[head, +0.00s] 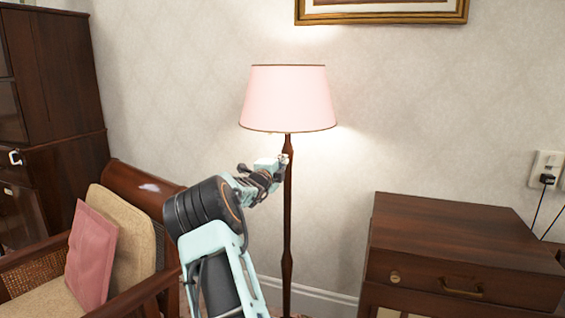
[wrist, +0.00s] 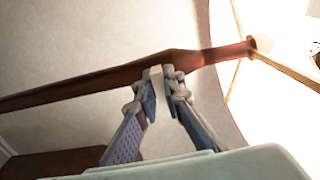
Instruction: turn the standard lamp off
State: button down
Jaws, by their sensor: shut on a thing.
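The standard lamp has a pink shade (head: 288,98) with dark trim and a thin dark wooden pole (head: 287,215). It is lit: the wall glows around the shade, and the shade's inside (wrist: 285,95) is bright white in the wrist view. My gripper (head: 281,160) is at the upper pole, just below the shade. In the wrist view its fingers (wrist: 160,85) close on a small pale piece (wrist: 155,78) in front of the pole (wrist: 100,82). I cannot tell for sure whether this piece is the lamp's switch. The pole's foot is hidden.
A wooden armchair (head: 150,185) with a pink cushion (head: 91,255) stands at left, before a dark cabinet (head: 55,75). A wooden chest (head: 450,235) stands at right. A wall outlet (head: 547,168) has a plug in it. A framed picture (head: 380,17) hangs above.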

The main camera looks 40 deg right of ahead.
jog(key=shift+n, duration=0.3)
jog(key=n+p, duration=0.3)
jog(key=n, duration=0.1)
jog(key=shift+r+n, duration=0.15)
jog(key=shift+n, duration=0.25)
jog(key=n+p, duration=0.3)
jog(key=n, duration=0.2)
jog(key=n+p, duration=0.1)
jog(key=n, duration=0.2)
jog(key=shift+n, duration=0.4)
jog(key=shift+n+p, duration=0.8)
jog(key=shift+n, duration=1.1)
jog(key=shift+f, duration=0.2)
jog(key=c, duration=2)
grip_release()
jog(key=shift+c, duration=0.2)
